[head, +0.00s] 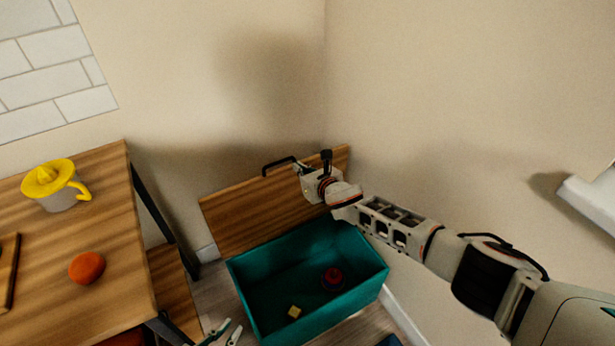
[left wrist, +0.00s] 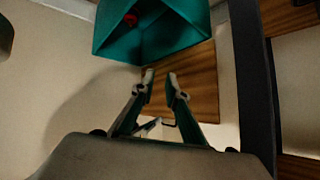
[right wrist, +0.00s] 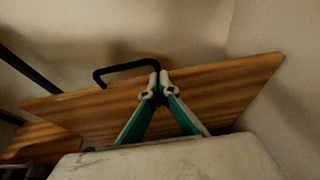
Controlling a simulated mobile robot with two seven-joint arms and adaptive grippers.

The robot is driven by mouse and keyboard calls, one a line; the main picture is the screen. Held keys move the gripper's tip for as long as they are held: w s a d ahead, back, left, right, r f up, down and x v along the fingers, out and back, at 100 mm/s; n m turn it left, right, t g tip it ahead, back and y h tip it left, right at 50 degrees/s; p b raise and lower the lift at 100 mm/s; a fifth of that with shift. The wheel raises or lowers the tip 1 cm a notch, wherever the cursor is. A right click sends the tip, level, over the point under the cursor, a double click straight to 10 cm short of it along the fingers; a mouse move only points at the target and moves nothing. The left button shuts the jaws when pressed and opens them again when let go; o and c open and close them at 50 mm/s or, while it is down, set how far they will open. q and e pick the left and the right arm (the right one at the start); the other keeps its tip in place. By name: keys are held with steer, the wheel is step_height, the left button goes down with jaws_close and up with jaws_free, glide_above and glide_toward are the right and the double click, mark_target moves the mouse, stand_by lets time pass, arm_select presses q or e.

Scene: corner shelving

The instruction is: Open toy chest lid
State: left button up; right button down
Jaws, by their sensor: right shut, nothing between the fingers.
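The toy chest is a teal box (head: 308,277) against the wall corner, its top uncovered. Its wooden lid (head: 245,217) stands raised and tilted at the back of the box, with a black handle (head: 277,164) at its upper edge. My right gripper (head: 303,172) is at the raised lid; in the right wrist view its fingertips (right wrist: 160,80) are together in front of the lid (right wrist: 220,88), beside the handle (right wrist: 125,67), holding nothing. My left gripper (head: 222,333) is low in front of the box; its fingers (left wrist: 160,76) are apart and empty.
Inside the box lie a red round toy (head: 333,277) and a small yellow block (head: 294,311). At left a wooden table (head: 112,240) holds a yellow-topped juicer (head: 60,185) and an orange fruit (head: 86,267). Walls (head: 450,120) close in behind and right of the chest.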

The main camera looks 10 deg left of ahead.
steer(key=shift+w+a+b, duration=0.5)
steer(key=shift+w+a, duration=0.4)
steer(key=shift+w, duration=0.3)
arm_select(q)
steer(key=shift+w+d+r, duration=0.35)
steer(key=shift+w+r, duration=0.25)
steer(key=shift+w, duration=0.2)
steer(key=shift+s+f, duration=0.1)
steer(key=shift+s, duration=0.05)
arm_select(e)
steer(key=shift+d+r, duration=0.2)
steer(key=shift+r, duration=0.25)
steer(key=v, duration=0.7)
steer(key=shift+s+f, duration=0.15)
steer(key=shift+f, duration=0.1)
